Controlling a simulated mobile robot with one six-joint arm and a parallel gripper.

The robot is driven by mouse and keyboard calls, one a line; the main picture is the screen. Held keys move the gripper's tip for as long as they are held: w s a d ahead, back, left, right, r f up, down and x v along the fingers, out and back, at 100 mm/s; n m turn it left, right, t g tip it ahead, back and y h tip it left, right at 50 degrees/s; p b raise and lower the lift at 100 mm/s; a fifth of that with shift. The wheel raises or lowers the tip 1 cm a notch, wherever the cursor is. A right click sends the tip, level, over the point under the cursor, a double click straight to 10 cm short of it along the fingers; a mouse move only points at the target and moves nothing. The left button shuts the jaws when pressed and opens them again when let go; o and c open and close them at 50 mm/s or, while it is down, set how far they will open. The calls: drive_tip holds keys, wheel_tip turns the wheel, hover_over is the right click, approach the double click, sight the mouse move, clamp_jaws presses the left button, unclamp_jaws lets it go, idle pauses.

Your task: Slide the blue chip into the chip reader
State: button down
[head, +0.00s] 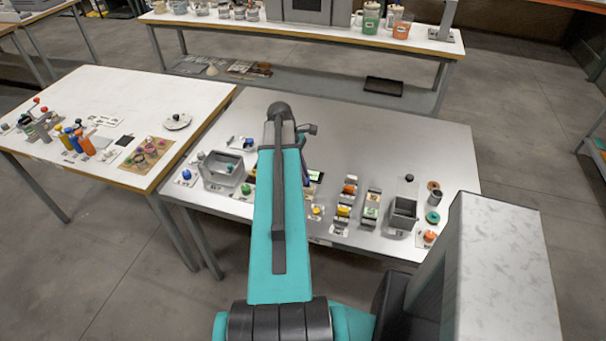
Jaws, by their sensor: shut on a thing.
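My gripper is not seen; my own teal arm hides the middle of the near table, and the gripper is probably behind it. I cannot make out the blue chip anywhere. A dark device with a small green light patch (315,176) shows just right of my arm. It is partly hidden, and I cannot tell whether it is the chip reader. A small blue knob (186,174) stands at the table's left end, and another small blue piece (248,141) lies on a white card left of my arm.
The near table (400,135) carries a grey bin (222,181) at left, and rows of coloured pieces (345,200) and a dark open box (403,213) at right. Its back right is mostly clear. A second table (130,95) stands left, and a bench (300,35) behind.

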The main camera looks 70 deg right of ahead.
drive_tip(key=shift+f, duration=0.65)
drive_tip(key=c, duration=1.7)
unclamp_jaws()
drive_tip(key=shift+o, duration=0.2)
drive_tip(key=shift+r, duration=0.1)
drive_tip(key=b+v, duration=0.4)
drive_tip(key=v, duration=0.9)
drive_tip(key=shift+r, duration=0.3)
drive_tip(key=shift+w, duration=0.1)
